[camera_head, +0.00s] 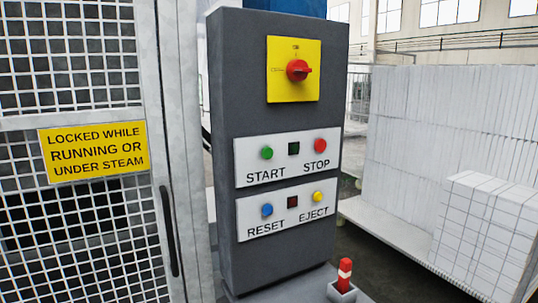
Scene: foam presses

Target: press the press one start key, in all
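The green START key (267,153) is a round button on the upper white plate (243,174) of a dark grey control pillar (228,100). No press number is readable on the pillar. My gripper and arm are not in view.
A red rotary switch (298,70) on a yellow plate tops the pillar. A mesh gate (75,235) with a black handle (170,232) and yellow sign (93,151) stands left. A red-and-white post (344,273) stands low right. White stacked blocks (480,235) fill the right.

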